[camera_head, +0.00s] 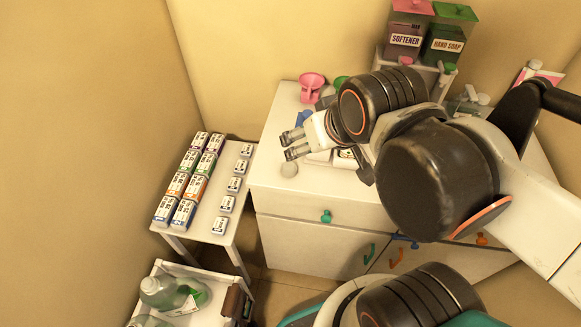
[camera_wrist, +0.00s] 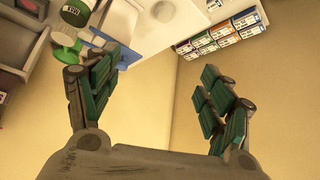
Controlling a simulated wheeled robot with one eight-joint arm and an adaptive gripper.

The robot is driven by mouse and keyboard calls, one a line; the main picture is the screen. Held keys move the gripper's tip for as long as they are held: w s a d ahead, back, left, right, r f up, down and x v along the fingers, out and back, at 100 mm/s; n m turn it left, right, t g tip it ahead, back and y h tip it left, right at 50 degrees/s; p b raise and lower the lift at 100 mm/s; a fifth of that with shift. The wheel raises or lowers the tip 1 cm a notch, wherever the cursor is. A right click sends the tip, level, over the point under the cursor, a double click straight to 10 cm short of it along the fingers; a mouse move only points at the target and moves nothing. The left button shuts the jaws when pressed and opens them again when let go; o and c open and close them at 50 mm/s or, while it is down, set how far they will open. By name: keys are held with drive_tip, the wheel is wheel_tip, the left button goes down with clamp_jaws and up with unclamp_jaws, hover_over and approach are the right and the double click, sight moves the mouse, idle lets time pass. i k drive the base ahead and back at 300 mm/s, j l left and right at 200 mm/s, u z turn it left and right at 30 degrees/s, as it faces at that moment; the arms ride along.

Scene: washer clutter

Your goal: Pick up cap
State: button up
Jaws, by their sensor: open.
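My gripper (camera_head: 288,146) is open and empty, its fingers pointing left above the white cabinet top (camera_head: 270,150). The wrist view shows its two fingers wide apart (camera_wrist: 158,62) with bare wall between them. I cannot tell for sure which thing is the cap. A small round pale piece (camera_head: 289,169) lies near the cabinet's left front edge, just below the fingers in the head view. A pink cup-like piece (camera_head: 312,85) stands at the back. A green piece (camera_head: 341,82) beside it is partly hidden by my arm. A blue piece (camera_head: 302,118) lies behind my fingers.
Softener (camera_head: 404,40) and hand soap (camera_head: 446,45) dispensers stand at the back. A side table to the left holds several labelled boxes (camera_head: 179,184). A lower cart holds green bottles (camera_head: 158,287).

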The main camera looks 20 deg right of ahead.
sight(289, 169)
drive_tip(key=u, duration=2.15)
drive_tip(key=k+j+z, duration=0.15)
drive_tip(key=z, duration=0.35)
drive_tip(key=k+j+z, duration=0.15)
drive_tip(key=z, duration=0.3)
